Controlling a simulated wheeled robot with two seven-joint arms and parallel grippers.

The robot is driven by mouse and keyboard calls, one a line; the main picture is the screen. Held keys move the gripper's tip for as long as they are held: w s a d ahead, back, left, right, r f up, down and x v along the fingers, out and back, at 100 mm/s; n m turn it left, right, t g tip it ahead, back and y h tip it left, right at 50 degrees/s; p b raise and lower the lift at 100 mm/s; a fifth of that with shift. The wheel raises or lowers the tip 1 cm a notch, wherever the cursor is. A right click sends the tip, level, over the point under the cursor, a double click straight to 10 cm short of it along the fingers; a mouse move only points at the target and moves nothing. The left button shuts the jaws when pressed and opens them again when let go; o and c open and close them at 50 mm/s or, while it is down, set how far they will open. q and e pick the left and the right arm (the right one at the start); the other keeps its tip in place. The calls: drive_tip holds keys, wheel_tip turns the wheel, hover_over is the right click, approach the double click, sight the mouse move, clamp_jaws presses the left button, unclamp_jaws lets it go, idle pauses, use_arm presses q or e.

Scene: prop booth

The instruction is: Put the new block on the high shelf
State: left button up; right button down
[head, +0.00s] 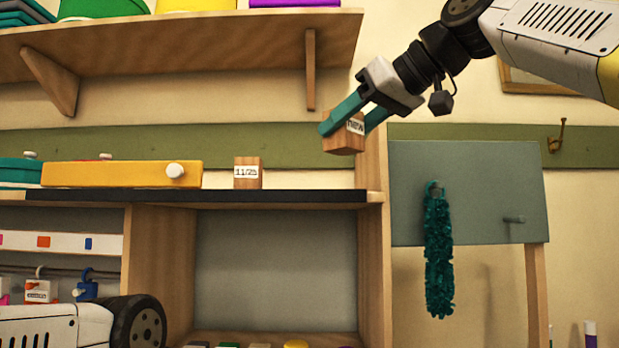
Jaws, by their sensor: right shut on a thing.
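The new block (343,142) is a small wooden block with a white label reading "new", seen tilted. My right gripper (343,126) is shut on it with teal fingers and holds it in the air, near the right end of the black-edged shelf and above that shelf's level. The high shelf (210,50) is the wooden board at the upper left, on brackets.
On the black-edged shelf (290,196) stand another wooden block (248,173) labelled "11/25" and a yellow box (110,174). Green, yellow and purple containers (105,8) stand on the high shelf. A grey panel (500,190) with a teal garland (437,255) is at right.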

drive_tip(key=w+a, duration=0.1)
drive_tip(key=w, duration=0.2)
drive_tip(key=w+a, duration=0.2)
drive_tip(key=w, duration=0.2)
drive_tip(key=w+a+f, duration=0.1)
drive_tip(key=w+a, duration=0.1)
drive_tip(key=w, duration=0.2)
drive_tip(key=shift+w+a+f, duration=0.1)
drive_tip(key=shift+w, duration=0.15)
drive_tip(key=shift+f, duration=1.75)
drive_tip(key=shift+f, duration=0.25)
drive_tip(key=shift+f, duration=0.1)
drive_tip(key=c, duration=0.7)
unclamp_jaws()
